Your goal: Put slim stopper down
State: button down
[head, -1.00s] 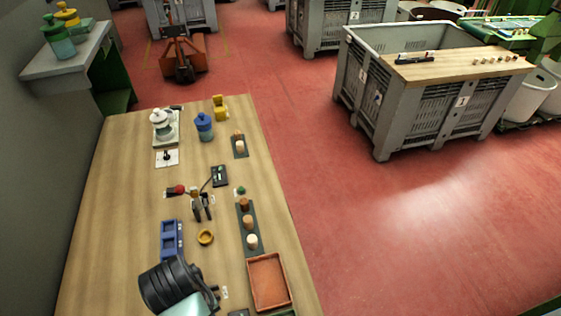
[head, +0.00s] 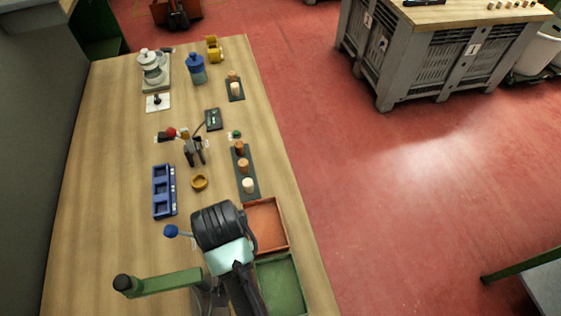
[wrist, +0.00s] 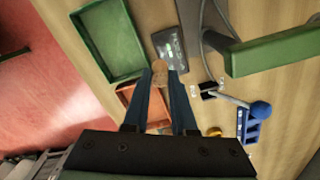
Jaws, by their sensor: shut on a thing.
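In the wrist view a tan cork stopper (wrist: 160,73) is held upright between the tips of my gripper (wrist: 160,82), whose two dark blue fingers are shut on it. Behind the fingers in that view lies an orange-brown tray (wrist: 126,92), partly hidden; a green tray (wrist: 80,32) lies beyond it. In the head view my arm's black wrist covers the gripper and the held stopper, next to the orange-brown tray (head: 284,240) and the green tray (head: 295,290). Both trays look empty where they show. Whether the stopper touches anything below is unclear.
A dark strip (head: 252,197) holds several stoppers in a row. A blue rack (head: 157,212) and a yellow ring (head: 199,183) stand left of it. The table's left side is bare.

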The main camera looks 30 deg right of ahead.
jog(key=s+d+r+m+p, duration=0.2)
jog(key=s+d+m+p, duration=0.3)
jog(key=m, duration=1.3)
jog(key=shift+m, duration=0.3)
jog(key=f, duration=0.3)
jog(key=s+f, duration=0.1)
jog(key=f, duration=0.2)
jog(key=d+f, duration=0.1)
jog(key=f, duration=0.3)
jog(key=shift+s+d, duration=0.1)
jog(key=shift+s, duration=0.1)
jog(key=shift+f, duration=0.1)
jog(key=shift+f, duration=0.1)
jog(key=c, duration=0.7)
grip_release()
notch_tip(320, 180, up, 12)
jog(key=shift+r+b, duration=0.2)
jog(key=shift+b, duration=0.25)
